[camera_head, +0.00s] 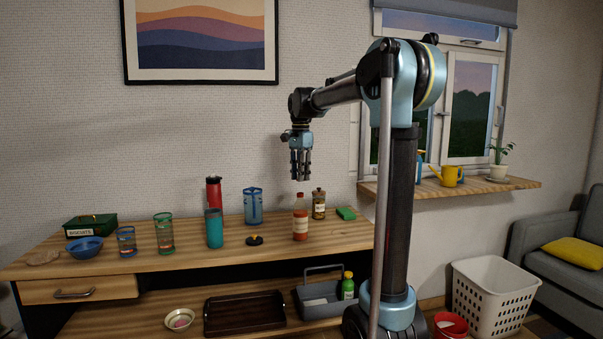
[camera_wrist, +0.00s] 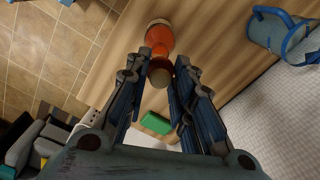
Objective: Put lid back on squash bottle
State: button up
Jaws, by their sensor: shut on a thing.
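In the wrist view, the bottle (camera_wrist: 158,42) lies beyond the fingertips of my gripper (camera_wrist: 166,60). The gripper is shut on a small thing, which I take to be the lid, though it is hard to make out. A round tan top (camera_wrist: 160,76) shows between the fingers; I cannot tell whether it is the lid or the jar's top.
A dark-topped jar (camera_head: 318,205) stands close right of the bottle, with a green sponge (camera_head: 346,214) beyond. Left are a black-and-yellow disc (camera_head: 255,240), teal tumbler (camera_head: 213,228), blue jug (camera_head: 253,206) and red bottle (camera_head: 214,192). Table is clear in front of the bottle.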

jog(key=shift+f, duration=2.15)
jog(key=shift+s+f, duration=0.1)
dwell(0.8)
jog(key=o, duration=0.8)
jog(key=o, duration=0.5)
jog(key=shift+r, duration=3.55)
